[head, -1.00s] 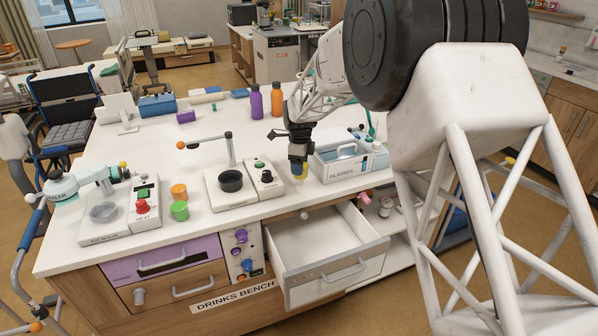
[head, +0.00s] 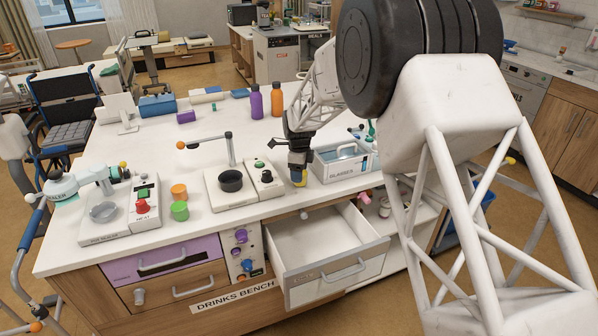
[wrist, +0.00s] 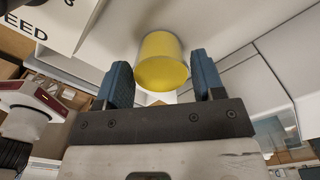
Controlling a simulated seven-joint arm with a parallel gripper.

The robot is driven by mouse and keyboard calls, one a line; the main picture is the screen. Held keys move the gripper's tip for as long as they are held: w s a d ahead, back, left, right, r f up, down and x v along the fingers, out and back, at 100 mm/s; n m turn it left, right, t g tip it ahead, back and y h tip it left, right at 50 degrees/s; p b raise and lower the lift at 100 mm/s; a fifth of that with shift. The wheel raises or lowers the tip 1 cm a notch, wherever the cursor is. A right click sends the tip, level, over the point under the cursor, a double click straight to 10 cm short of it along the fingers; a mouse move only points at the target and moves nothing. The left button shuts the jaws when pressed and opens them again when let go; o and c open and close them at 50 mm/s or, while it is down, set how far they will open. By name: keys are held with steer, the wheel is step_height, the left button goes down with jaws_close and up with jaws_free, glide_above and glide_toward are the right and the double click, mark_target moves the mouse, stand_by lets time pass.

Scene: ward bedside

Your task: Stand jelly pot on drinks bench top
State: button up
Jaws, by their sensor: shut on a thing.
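A small yellow pot, which I take for the jelly pot (wrist: 160,62), is between the blue-padded fingers of my gripper (wrist: 163,80) in the wrist view. My gripper is shut on it. In the head view my gripper (head: 298,174) points down near the front edge of the white drinks bench top (head: 150,160), and the yellow pot (head: 299,180) shows at its fingertips. The pot looks roughly upright. I cannot tell whether its base touches the bench top.
A white glasses tray (head: 340,172) stands close to the right of my gripper. A device with a black bowl (head: 230,181) stands to the left. An open, empty-looking drawer (head: 318,245) juts out below the front edge. Green and orange pots (head: 180,211) stand farther left.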

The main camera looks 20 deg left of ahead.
steer(key=shift+f, duration=0.15)
steer(key=o, duration=1)
steer(key=shift+c, duration=0.2)
step_height(320, 180, up, 12)
stand_by(0.7)
steer(key=shift+r, duration=0.2)
